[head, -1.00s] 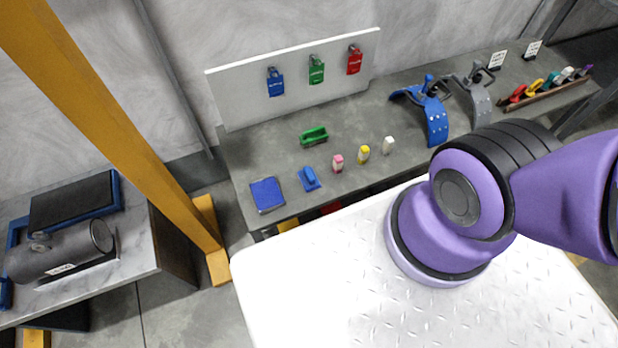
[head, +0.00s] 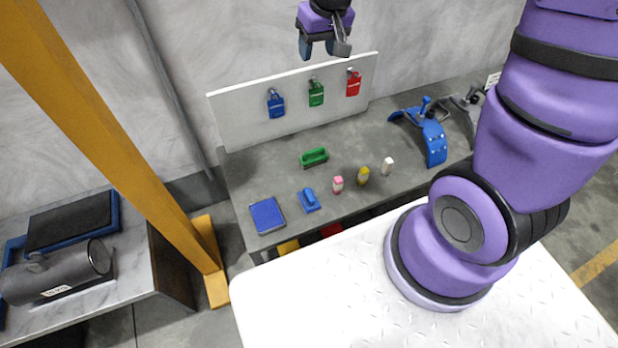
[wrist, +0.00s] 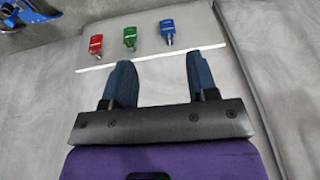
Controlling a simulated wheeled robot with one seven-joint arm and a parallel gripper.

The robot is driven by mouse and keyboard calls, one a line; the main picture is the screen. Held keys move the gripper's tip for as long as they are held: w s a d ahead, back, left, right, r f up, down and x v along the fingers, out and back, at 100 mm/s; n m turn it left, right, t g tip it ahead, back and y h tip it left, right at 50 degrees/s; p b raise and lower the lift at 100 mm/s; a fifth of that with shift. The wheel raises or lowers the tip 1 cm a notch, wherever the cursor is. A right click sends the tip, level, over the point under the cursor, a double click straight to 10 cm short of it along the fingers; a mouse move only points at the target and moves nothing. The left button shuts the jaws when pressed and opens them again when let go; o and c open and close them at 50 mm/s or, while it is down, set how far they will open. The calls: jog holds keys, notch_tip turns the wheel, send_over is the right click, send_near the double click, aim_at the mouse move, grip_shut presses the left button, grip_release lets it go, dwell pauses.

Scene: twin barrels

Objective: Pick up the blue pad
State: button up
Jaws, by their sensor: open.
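The blue pad (head: 267,216) is a flat, dark blue square with a lighter edge. It lies at the front left of the grey workbench in the head view and does not show in the wrist view. My gripper (head: 324,48) is high above the back of the bench, over the top of the white board and well away from the pad. In the wrist view my gripper (wrist: 160,60) has its two blue-grey fingers apart with nothing between them.
A blue handled block (head: 309,200) lies just right of the pad. A green handled block (head: 314,157) and small bottles (head: 337,184) are nearby. The white board (head: 240,118) with three padlocks stands behind. A yellow post (head: 130,150) rises left of the bench.

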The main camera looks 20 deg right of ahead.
jog(key=w+a+f+g, duration=0.1)
jog(key=w+f, duration=0.3)
jog(key=f, duration=0.7)
jog(key=g, duration=0.2)
send_over(309, 194)
notch_tip(309, 194, down, 32)
jog(key=r, duration=0.1)
jog(key=shift+h, duration=0.4)
jog(key=shift+f, duration=5.5)
grip_shut()
jog(key=shift+r, duration=0.15)
